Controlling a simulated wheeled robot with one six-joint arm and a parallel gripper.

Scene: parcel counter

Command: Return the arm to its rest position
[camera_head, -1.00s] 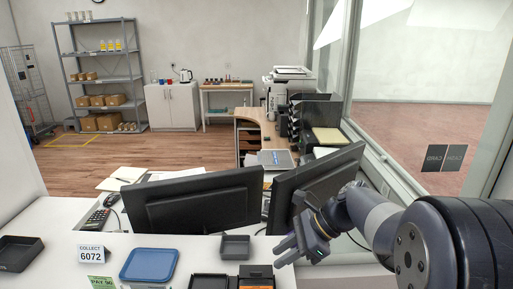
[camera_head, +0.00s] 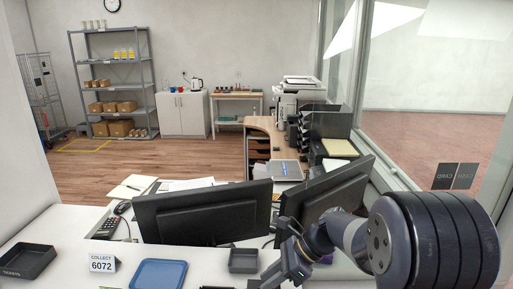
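My gripper (camera_head: 277,278) is low in the head view, right of centre, above the counter (camera_head: 208,262) and in front of the right monitor. Only part of its fingers shows at the bottom edge, so I cannot tell how far apart they are. I see nothing held in the part that shows. My arm comes in from the right, with its large dark joint at the lower right.
Two monitors, the left (camera_head: 205,212) and the right (camera_head: 328,192), stand just behind the counter. On the counter are a dark tray (camera_head: 27,262), a "COLLECT 6072" sign (camera_head: 102,263), a blue tray (camera_head: 158,274) and a small grey tray (camera_head: 243,261). A glass partition is at right.

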